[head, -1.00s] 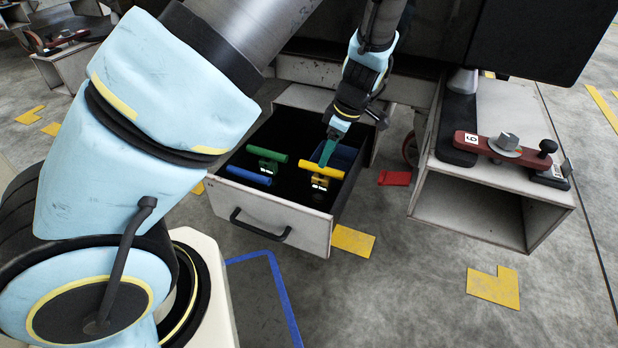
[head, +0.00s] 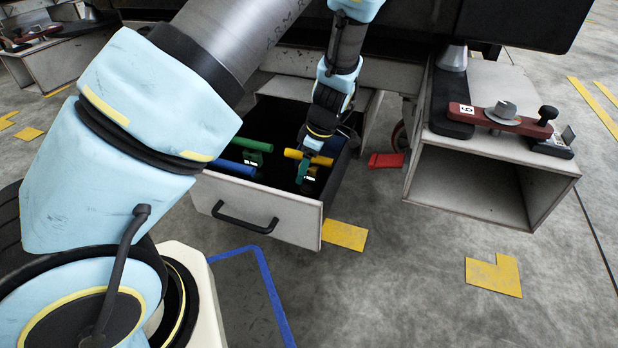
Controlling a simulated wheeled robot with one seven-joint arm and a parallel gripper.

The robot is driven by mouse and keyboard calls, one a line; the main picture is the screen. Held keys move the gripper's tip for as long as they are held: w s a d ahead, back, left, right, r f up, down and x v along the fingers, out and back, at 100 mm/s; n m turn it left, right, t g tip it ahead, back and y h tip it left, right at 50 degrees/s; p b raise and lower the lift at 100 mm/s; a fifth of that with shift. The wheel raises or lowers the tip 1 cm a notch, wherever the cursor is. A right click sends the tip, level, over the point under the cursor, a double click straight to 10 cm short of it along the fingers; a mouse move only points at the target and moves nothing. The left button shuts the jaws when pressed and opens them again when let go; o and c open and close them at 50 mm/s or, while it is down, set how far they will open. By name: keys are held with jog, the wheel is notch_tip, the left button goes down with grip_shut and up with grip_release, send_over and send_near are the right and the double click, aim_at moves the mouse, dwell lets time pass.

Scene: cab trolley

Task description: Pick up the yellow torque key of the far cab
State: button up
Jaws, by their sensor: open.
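The yellow torque key (head: 323,160) is in the open drawer (head: 285,213), near its right side, with its bar-shaped handle lying crosswise. My gripper (head: 307,168) is open and reaches down into the drawer at this key. A green fingertip crosses in front of the middle of the yellow handle, and yellow shows on both sides of it. I cannot tell whether the finger touches the handle. The lower part of the key is mostly hidden by the gripper and shadow.
A green key (head: 252,143) and a blue key (head: 236,168) sit to the left in the same drawer. Drawer walls stand close around the gripper. A grey box stand (head: 470,190) with a red lever (head: 500,118) is at the right. A red piece (head: 386,160) lies on the floor.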

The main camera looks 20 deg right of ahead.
jog(key=shift+r, duration=0.1)
grip_shut()
dwell(0.3)
dwell(0.9)
